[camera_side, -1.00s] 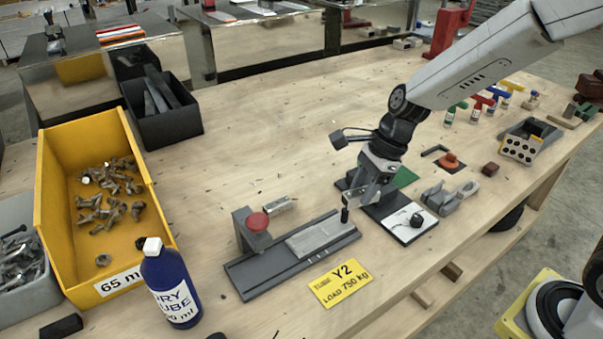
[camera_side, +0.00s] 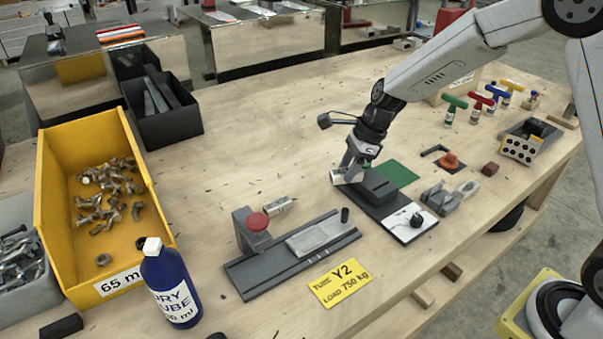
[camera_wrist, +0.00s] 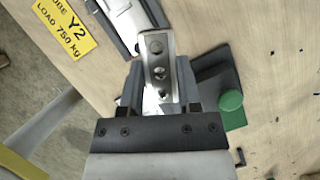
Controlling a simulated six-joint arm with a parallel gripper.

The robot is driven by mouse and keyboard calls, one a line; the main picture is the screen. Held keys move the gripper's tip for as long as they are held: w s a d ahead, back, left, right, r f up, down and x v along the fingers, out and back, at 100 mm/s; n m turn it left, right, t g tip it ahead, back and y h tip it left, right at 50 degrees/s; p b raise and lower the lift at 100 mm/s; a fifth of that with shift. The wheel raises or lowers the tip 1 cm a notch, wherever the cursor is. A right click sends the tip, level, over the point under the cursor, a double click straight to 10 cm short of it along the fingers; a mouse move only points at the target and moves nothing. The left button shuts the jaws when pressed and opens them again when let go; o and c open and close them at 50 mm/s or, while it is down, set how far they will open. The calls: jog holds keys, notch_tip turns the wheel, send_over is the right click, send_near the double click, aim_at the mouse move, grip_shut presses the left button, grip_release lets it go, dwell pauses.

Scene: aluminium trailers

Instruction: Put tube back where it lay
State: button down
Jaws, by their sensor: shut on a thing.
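My gripper (camera_wrist: 155,98) is shut on a silver metal tube (camera_wrist: 158,62) with round holes in its face, seen between the fingers in the wrist view. In the side view my gripper (camera_side: 345,178) is low over the bench, beside a dark block (camera_side: 376,188) on a black base. The held tube is small and hard to make out there, and I cannot tell whether it touches anything. The grey fixture (camera_side: 255,280) with a flat silver plate (camera_side: 318,236) lies to the left and nearer the camera.
A yellow Y2 sign (camera_side: 341,283) lies in front. A green mat (camera_side: 399,174) and grey bracket (camera_side: 450,197) are to the right. A yellow bin (camera_side: 110,272) and blue bottle (camera_side: 170,285) stand left. The back middle bench is clear.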

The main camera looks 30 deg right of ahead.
jog(key=w+f, duration=0.3)
jog(key=w, duration=0.2)
send_over(310, 194)
jog(key=s+d, duration=0.1)
jog(key=s, duration=0.1)
jog(key=f, duration=0.3)
jog(key=shift+d+f, duration=0.2)
jog(key=shift+f, duration=0.15)
jog(key=shift+w+f, duration=0.55)
jog(key=shift+f, duration=0.05)
jog(key=shift+w+f, duration=0.15)
jog(key=shift+f, duration=0.1)
jog(key=shift+w+f, duration=0.1)
jog(key=shift+f, duration=1.45)
jog(key=shift+f, duration=0.15)
jog(key=shift+c, duration=1.5)
grip_release()
